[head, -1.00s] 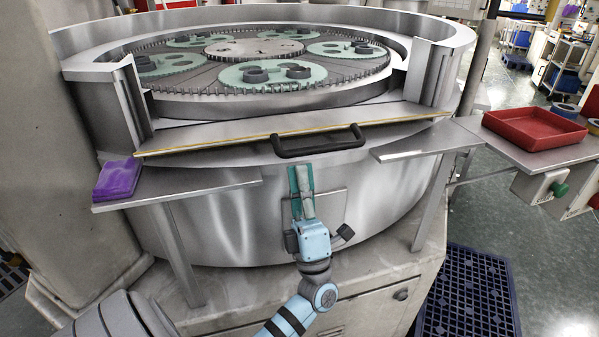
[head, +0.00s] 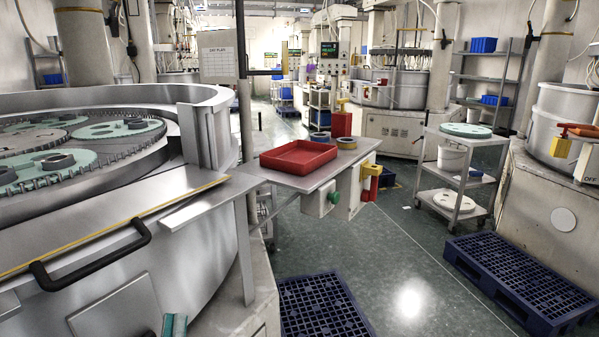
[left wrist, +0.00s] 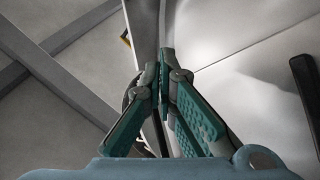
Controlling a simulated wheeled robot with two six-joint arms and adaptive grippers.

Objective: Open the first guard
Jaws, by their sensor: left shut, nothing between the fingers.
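The guard (head: 140,220) of the near machine is a bright metal panel with a yellow strip along its edge. It lies low across the front of the round tub in the head view. Its black bar handle (head: 92,258) sticks out at the front. Only the green fingertips of my left gripper (head: 174,325) show at the bottom edge, below and right of the handle and apart from it. In the left wrist view my left gripper (left wrist: 166,62) is shut and empty. A dark bar at that view's right edge may be the handle. My right gripper is not in view.
A metal side shelf (head: 209,207) juts out right of the guard. Beyond it, a table holds a red tray (head: 299,157), with a switch box with a green button (head: 332,197) below. Blue pallets (head: 520,278) lie on the floor. The aisle between is clear.

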